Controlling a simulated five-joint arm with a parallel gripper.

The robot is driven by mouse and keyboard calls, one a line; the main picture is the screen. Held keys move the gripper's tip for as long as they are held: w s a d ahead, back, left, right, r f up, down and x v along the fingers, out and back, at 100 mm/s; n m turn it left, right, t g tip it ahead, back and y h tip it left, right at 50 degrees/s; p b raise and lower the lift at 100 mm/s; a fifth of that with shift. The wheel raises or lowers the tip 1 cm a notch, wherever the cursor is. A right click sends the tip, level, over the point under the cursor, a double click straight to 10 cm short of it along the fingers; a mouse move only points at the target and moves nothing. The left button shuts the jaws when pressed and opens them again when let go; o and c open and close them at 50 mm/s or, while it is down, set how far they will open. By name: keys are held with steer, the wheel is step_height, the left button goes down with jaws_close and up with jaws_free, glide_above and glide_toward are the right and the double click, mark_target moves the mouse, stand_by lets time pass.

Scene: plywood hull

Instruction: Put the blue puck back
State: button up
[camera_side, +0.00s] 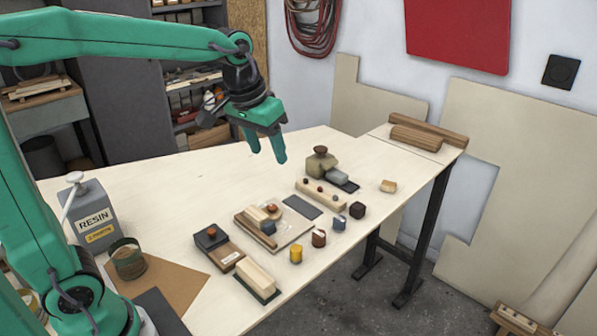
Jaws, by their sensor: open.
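A small blue-grey puck (339,223) stands on the pale table among a slanting row of small pieces. It is the bluest of that row, though its colour is muted. My gripper (267,150) is green, points down and is open, with nothing visible between its fingers. It is in the air above the table, up and left of the puck in the picture and well apart from it.
Near the puck stand a yellow piece (295,254), a brown piece (319,238), a dark piece (357,210) and a light wooden piece (388,186). A wooden rail (321,193) holds dark knobs. A resin can (95,212) stands left. The table's middle left is clear.

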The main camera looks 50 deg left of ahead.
steer(key=s+a+f+m+t, duration=0.1)
steer(key=s+f+t, duration=0.1)
steer(key=s, duration=1.4)
steer(key=shift+a+f, duration=0.3)
steer(key=shift+f, duration=0.35)
